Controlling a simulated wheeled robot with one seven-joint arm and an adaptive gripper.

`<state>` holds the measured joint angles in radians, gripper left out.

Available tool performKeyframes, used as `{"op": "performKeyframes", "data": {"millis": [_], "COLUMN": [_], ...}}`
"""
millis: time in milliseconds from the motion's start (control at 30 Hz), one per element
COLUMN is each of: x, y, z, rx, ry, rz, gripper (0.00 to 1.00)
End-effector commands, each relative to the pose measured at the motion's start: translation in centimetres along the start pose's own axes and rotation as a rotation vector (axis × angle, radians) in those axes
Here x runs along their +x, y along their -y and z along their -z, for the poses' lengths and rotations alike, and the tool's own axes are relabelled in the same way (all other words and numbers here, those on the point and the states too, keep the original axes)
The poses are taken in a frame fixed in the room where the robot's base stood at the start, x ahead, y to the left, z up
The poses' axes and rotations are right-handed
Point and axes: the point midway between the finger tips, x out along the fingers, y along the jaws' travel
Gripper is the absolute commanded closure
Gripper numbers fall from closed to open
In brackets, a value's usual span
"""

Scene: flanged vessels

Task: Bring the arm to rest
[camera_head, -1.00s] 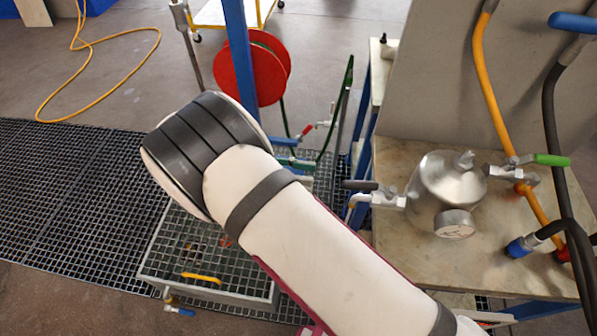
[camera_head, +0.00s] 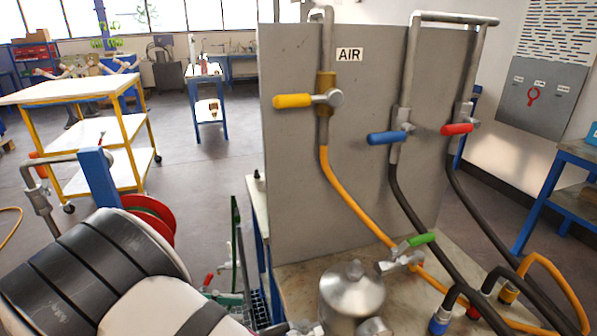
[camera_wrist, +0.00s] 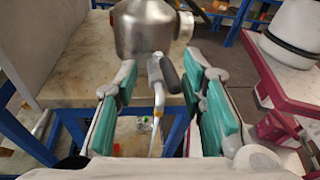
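My gripper (camera_wrist: 160,80) shows in the wrist view with its two teal-padded fingers spread apart. It is open, with nothing clamped between the pads. A small valve (camera_wrist: 167,74) with a dark lever on the steel vessel (camera_wrist: 145,28) shows between the fingers; I cannot tell how close it is. The vessel stands on a worn bench top (camera_wrist: 72,76). It also shows at the bottom of the head view (camera_head: 352,290), with a green-handled valve (camera_head: 415,243) beside it. My arm fills the lower left of the head view, and my gripper is out of that view.
A grey panel (camera_head: 290,150) marked AIR rises behind the vessel, with yellow, blue and red valve handles. An orange hose (camera_head: 345,192) and dark hoses hang to the bench. A red reel (camera_head: 150,216) and a yellow-framed cart (camera_head: 80,95) stand left. Open floor lies beyond.

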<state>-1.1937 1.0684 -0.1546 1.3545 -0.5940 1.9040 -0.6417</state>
Motion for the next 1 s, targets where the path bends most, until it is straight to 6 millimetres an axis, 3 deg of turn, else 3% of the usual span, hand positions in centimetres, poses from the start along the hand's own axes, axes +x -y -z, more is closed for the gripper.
{"op": "performKeyframes", "data": {"millis": [33,100,433,700,1000], "x": [1.3,3.0,11.2,17.1,22.0], "y": [-0.4,-0.7,0.6,4.5,10.5], "z": [-2.1,-4.3,-13.2,-18.4,-21.9], "rx": [0.029,0.072,0.329,0.598,0.953], "ry": [-0.062,-0.144,-0.502,-0.759,-0.999], "rz": [0.038,0.082,0.292,0.457,0.624], "gripper": [0.63,0.63,0.63,0.63,0.63]}}
